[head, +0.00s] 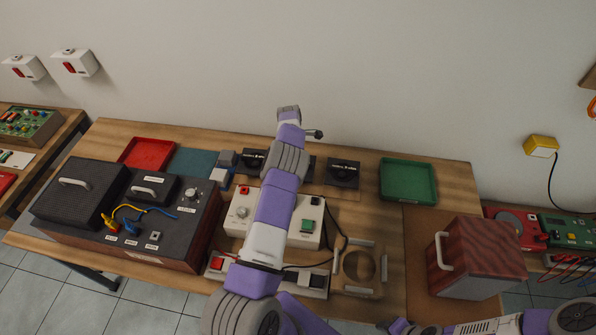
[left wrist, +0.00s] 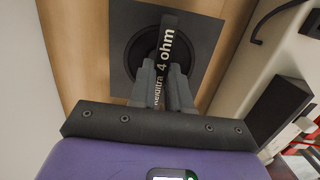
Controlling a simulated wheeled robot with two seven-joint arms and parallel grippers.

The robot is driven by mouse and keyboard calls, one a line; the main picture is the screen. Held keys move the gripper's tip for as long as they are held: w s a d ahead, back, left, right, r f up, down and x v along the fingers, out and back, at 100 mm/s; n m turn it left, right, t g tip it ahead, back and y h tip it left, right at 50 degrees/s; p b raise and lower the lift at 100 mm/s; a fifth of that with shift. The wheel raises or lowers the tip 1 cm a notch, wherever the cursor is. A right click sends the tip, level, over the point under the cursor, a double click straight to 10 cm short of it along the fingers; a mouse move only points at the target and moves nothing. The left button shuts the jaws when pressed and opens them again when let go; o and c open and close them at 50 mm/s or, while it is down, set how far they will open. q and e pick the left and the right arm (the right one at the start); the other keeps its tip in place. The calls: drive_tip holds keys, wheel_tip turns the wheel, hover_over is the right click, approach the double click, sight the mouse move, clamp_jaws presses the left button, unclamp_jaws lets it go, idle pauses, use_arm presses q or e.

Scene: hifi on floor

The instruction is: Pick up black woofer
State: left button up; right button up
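In the left wrist view, the black woofer (left wrist: 123,60) is a flat black square plate with a round cone. A raised bar marked "4 ohm" (left wrist: 170,38) crosses it. My left gripper (left wrist: 163,68) has its two grey fingers close against both sides of this bar, shut on it. The plate lies over a wooden surface; I cannot tell whether it touches. In the head view my left arm hides this gripper and most of what lies under it. Two black labelled units show at left (head: 252,162) and right (head: 343,172) of the arm. My right gripper (head: 400,327) is at the bottom edge, partly cut off.
The wooden table (head: 440,180) carries a red tray (head: 147,152), a green tray (head: 408,180), a black hifi case (head: 160,235), a cream control box (head: 240,212), a wooden frame with a round hole (head: 345,288) and a wooden box with a handle (head: 475,258). The wall stands behind.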

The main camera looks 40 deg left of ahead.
use_arm(q)
clamp_jaws()
idle(0.9)
drive_tip(key=shift+w+r, duration=0.1)
drive_tip(key=shift+r+p, duration=0.25)
drive_tip(key=shift+p, duration=0.25)
wheel_tip(320, 180, up, 10)
idle(0.5)
